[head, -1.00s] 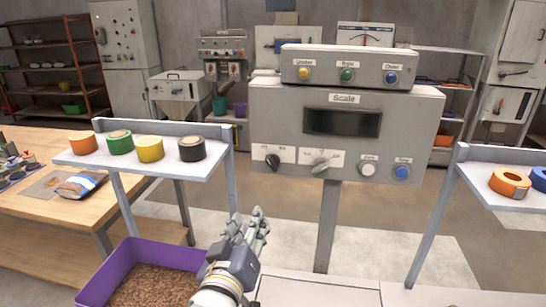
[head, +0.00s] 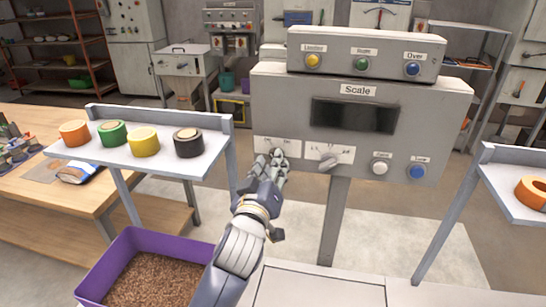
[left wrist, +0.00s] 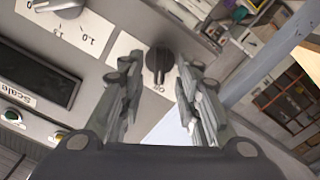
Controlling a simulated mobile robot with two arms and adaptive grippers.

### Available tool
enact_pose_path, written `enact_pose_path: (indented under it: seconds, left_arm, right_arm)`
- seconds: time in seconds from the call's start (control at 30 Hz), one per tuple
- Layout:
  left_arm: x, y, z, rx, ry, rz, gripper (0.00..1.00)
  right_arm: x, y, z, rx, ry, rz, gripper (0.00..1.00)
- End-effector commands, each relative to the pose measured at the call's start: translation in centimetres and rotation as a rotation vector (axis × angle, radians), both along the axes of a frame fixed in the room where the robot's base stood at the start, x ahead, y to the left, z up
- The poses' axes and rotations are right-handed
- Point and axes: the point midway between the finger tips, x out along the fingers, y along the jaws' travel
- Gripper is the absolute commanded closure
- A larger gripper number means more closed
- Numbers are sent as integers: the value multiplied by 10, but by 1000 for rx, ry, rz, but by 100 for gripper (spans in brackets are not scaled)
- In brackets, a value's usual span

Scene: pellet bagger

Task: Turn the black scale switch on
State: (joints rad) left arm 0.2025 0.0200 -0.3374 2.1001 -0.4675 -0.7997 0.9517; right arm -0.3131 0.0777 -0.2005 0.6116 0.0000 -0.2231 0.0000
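The grey scale box (head: 284,105) stands in front of me with a dark display (head: 354,115). In the left wrist view the black scale switch (left wrist: 157,60) sits on a white label plate at the box's lower corner. My left gripper (head: 272,160) is at this corner in the head view and hides the switch there. In the left wrist view its two fingers (left wrist: 159,66) are apart, with the switch showing between their tips. I cannot tell whether they touch it. My right gripper is not in view.
A grey dial (head: 329,158), a white button (head: 379,167) and a blue button (head: 417,172) lie right of the switch. A shelf (head: 150,185) with several tape rolls is at left. A purple bin (head: 98,277) of pellets stands below.

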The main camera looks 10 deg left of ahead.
Motion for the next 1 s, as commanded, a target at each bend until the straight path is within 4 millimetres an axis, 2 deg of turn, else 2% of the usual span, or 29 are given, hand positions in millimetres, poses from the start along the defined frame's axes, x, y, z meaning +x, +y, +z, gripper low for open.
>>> enact_pose_path:
  seconds: [0.1,0.2,0.33,0.53,0.57,0.7,1.0]
  left_arm:
    - [13,0,1,2,0,0,69]
    - [19,0,1,1,0,0,69]
    - [22,0,0,1,1,-1,69]
    - [22,0,-1,1,0,0,69]
    - [22,0,-1,1,0,0,71]
    - [22,0,-1,0,1,-1,100]
    - [22,0,0,7,1,-1,100]
  right_arm:
    - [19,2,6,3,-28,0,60]
    - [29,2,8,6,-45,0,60]
    - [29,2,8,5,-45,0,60]
    - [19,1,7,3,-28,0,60]
    - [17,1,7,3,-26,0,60]
    - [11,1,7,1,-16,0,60]
    - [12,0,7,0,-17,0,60]
